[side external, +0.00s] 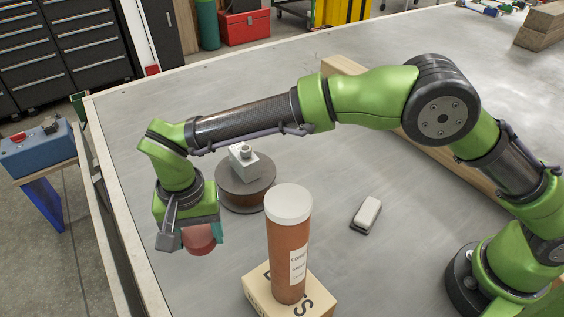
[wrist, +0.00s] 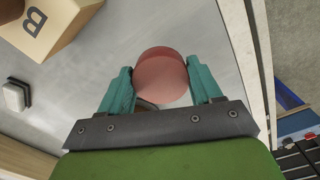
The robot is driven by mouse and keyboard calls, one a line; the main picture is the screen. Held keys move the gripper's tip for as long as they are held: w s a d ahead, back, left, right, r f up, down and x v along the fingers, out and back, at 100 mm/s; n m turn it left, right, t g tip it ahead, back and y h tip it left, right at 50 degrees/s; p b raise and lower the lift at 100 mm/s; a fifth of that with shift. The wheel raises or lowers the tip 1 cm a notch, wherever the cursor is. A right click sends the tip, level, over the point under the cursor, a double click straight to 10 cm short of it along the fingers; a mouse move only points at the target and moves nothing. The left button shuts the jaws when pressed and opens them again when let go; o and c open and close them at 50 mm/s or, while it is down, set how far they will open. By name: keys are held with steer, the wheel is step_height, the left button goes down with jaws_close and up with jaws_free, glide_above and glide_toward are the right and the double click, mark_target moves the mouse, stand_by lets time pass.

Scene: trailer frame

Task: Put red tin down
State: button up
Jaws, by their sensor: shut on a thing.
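The red tin (side external: 199,239) is a small round red can, seen below my gripper (side external: 201,232) at the left side of the table. In the wrist view the tin (wrist: 160,76) sits between the two teal fingers of my gripper (wrist: 160,88), which are shut on it from both sides. The grey metal table top (side external: 215,290) lies under it. I cannot tell exactly how far the tin is above the surface.
A brown tube with a white lid (side external: 289,245) stands on a cardboard box (side external: 262,291) right of my gripper. A dark round spool (side external: 246,193) bearing a grey block (side external: 243,160) stands behind. A white eraser (side external: 367,214) lies further right. The table's left edge (side external: 117,187) is close.

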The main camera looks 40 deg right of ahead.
step_height(320, 180, up, 13)
steer(key=w+d+r+n, duration=0.1)
steer(key=w+d, duration=0.3)
steer(key=d, duration=0.6)
steer(key=w+d+r, duration=0.1)
steer(key=w+d, duration=0.2)
steer(key=d, duration=0.7)
steer(key=s+d+f+n, duration=0.1)
steer(key=s+d, duration=0.1)
steer(key=d, duration=0.7)
steer(key=s+d+f, duration=0.1)
steer(key=d, duration=0.8)
steer(key=f, duration=1.5)
steer(key=shift+a, duration=0.2)
glide_above(295, 145)
steer(key=shift+s+d+f, duration=0.1)
steer(key=shift+f, duration=2.6)
